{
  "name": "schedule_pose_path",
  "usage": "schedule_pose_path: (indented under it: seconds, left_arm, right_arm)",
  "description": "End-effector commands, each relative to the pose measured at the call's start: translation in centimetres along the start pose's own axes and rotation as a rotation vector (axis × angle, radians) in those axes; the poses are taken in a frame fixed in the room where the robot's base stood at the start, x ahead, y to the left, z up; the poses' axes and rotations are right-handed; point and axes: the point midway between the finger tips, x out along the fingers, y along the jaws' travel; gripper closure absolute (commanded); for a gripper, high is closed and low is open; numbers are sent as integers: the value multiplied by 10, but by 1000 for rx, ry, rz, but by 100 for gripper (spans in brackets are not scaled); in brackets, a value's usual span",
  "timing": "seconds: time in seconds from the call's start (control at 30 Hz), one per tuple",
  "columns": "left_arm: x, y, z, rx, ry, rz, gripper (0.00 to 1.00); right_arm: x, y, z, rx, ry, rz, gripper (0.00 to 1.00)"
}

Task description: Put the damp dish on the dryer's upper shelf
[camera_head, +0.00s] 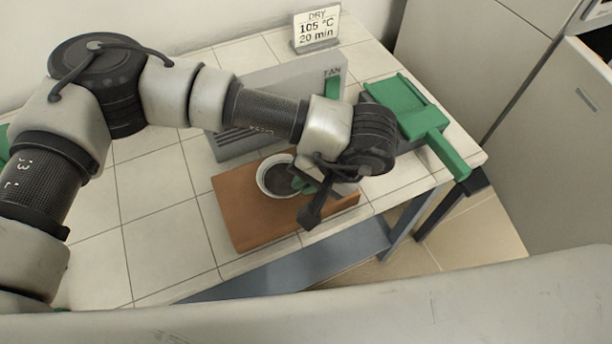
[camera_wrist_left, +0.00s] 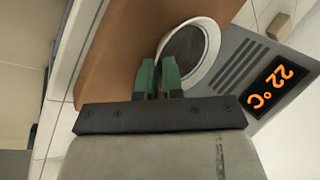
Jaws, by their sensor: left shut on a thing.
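The white round dish (camera_head: 266,181) with dark grey contents is at the brown board (camera_head: 237,208) on the tiled bench. I cannot tell whether it touches the board. My left gripper (camera_head: 303,186) has its green fingers shut on the near rim of the dish; the wrist partly covers the dish in the head view. In the left wrist view the fingers (camera_wrist_left: 157,76) meet the rim of the dish (camera_wrist_left: 214,42). The dryer and its upper shelf cannot be clearly made out. My right gripper is not in view.
A grey vented box marked FAN (camera_head: 240,98) stands behind the board; its display (camera_wrist_left: 269,88) reads 22 °C. A green object (camera_head: 402,108) lies at the bench's right end. A sign (camera_head: 316,28) reads DRY 105 °C 20 min. Pale cabinets (camera_head: 545,150) stand right.

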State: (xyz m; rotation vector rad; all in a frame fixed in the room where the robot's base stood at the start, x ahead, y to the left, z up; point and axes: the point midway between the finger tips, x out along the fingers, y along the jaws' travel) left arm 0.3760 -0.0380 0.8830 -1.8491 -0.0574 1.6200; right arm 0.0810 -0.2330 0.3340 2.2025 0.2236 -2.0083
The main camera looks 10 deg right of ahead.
Motion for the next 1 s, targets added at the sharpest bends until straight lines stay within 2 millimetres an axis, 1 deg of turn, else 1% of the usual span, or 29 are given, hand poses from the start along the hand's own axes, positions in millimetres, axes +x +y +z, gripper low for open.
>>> schedule_pose_path:
  seconds: [0.1, 0.3, 0.43, 0.47, 0.6, 0.87, 0.97, 1.0]
  left_arm:
    - [6, 4, 0, 0, 1, 0, 100]
    - [6, 4, 0, -1, 2, 0, 100]
    - [9, 6, 0, -1, 2, 0, 100]
    - [8, 5, 0, -1, 2, 0, 88]
    - [8, 5, 0, -1, 2, 0, 67]
    - [7, 5, 0, -1, 1, 0, 67]
    - [4, 3, 0, -1, 1, 0, 67]
    - [1, 4, 0, -1, 3, 1, 67]
  right_arm:
    - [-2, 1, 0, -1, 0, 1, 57]
    - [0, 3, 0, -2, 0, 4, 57]
    - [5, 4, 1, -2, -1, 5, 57]
    - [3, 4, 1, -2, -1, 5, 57]
    - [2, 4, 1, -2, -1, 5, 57]
    - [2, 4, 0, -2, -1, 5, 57]
    - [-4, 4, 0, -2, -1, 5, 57]
    - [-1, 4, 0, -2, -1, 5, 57]
